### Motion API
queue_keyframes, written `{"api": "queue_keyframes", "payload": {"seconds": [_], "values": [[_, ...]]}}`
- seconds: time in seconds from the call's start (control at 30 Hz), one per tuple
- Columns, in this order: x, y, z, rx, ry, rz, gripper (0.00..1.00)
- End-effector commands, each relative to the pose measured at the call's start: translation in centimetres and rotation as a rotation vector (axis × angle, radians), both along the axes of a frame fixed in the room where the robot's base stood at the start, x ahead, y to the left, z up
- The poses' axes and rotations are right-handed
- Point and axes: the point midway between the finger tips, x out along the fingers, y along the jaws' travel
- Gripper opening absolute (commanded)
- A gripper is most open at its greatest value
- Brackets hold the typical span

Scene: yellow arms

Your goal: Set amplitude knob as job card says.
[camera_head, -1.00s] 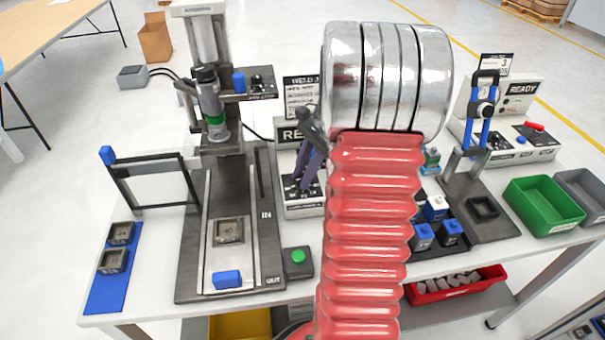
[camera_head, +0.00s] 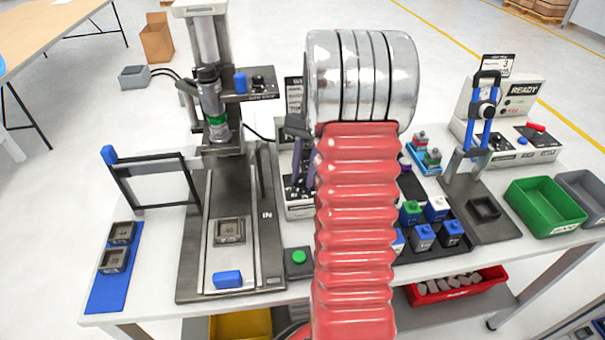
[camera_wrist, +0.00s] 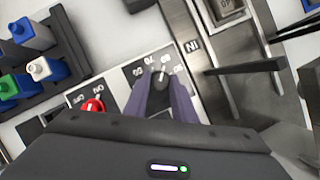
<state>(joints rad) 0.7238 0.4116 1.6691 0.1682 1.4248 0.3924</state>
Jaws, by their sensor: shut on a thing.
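The amplitude knob, a small black knob (camera_wrist: 160,76) on a white-marked dial, shows in the wrist view between the tips of my gripper (camera_wrist: 161,88). The purple fingers are shut on it. Numbers ring the dial, but I cannot read the pointer setting surely. In the head view my gripper (camera_head: 298,186) reaches down to the welder control box (camera_head: 299,208). My arm hides most of the box and of the job card (camera_head: 293,92) behind it, so its text is unreadable.
The press (camera_head: 216,120) stands left of the box, with a green button (camera_head: 298,257) at its base. A tray (camera_head: 461,263) of blue and green bottles and a blue-handled press (camera_head: 485,105) stand right. A green bin (camera_head: 546,207) is at the far right.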

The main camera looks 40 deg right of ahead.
Motion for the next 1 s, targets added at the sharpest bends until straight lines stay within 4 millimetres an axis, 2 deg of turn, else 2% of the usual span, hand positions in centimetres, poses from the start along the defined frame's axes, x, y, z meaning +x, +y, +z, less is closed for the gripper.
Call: {"api": "queue_keyframes", "payload": {"seconds": [0.03, 0.57, 0.6, 0.83, 1.0], "values": [[0.52, -0.17, 0.22, -0.009, -0.015, 0.013, 0.01], [0.54, -0.16, 0.26, -0.009, -0.016, 0.047, 0.01], [0.51, -0.16, 0.27, -0.009, -0.015, 0.046, 0.26], [0.30, -0.12, 0.15, -0.006, -0.009, 0.047, 0.42], [0.20, -0.12, 0.11, -0.004, -0.006, 0.047, 0.42]]}}
